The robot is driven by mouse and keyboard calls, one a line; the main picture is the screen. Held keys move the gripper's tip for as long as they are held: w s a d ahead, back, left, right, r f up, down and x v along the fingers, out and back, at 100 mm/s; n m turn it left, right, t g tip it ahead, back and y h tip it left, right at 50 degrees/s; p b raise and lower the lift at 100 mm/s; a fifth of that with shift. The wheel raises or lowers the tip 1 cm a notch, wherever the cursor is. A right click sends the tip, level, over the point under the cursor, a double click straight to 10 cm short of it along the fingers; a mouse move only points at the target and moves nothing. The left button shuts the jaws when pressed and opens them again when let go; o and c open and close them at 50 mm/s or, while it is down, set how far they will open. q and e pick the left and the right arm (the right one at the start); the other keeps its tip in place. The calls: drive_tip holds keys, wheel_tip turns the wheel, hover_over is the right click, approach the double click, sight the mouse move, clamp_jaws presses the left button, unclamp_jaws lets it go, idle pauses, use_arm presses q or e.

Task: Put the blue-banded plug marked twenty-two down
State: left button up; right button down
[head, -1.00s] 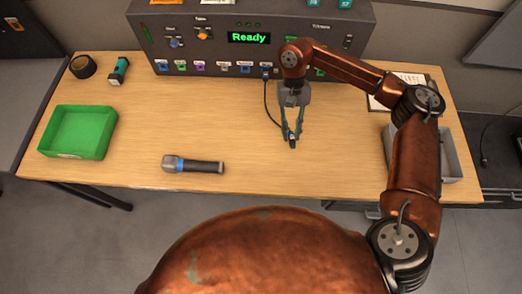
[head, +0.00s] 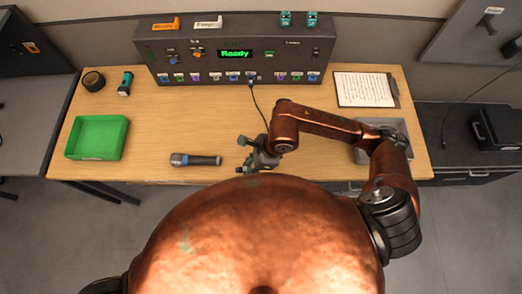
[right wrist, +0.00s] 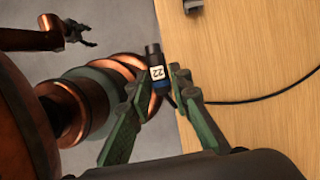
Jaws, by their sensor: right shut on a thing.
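The blue-banded plug (right wrist: 156,72) is black with a white label reading 22. It shows in the right wrist view between the fingertips of my right gripper (right wrist: 161,92), which is shut on it. A black cable (right wrist: 245,99) runs from the plug across the table. My left gripper (right wrist: 79,32) shows small in the right wrist view, away from the plug, its fingers apart and empty.
The control panel (head: 290,65) reads Ready and has a row of coloured sockets.

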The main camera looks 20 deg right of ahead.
drive_tip(key=shift+r, duration=0.25)
drive_tip(key=shift+w+d+f+m, duration=0.15)
drive_tip(key=shift+w+m, duration=0.05)
drive_tip(key=shift+m, duration=0.1)
drive_tip(key=w+d+f, duration=0.2)
drive_tip(key=w, duration=0.1)
drive_tip(key=w+d+f, duration=0.3)
drive_tip(key=w+d+f+p, duration=0.1)
drive_tip(key=w+d+f, duration=0.2)
drive_tip(key=shift+f, duration=0.2)
drive_tip(key=shift+w+d+f, duration=0.3)
drive_tip(key=shift+w+f, duration=0.15)
drive_tip(key=shift+f, duration=0.25)
wheel_tip(320, 180, down, 3)
drive_tip(key=shift+r+p, duration=0.1)
drive_tip(key=shift+p, duration=0.35)
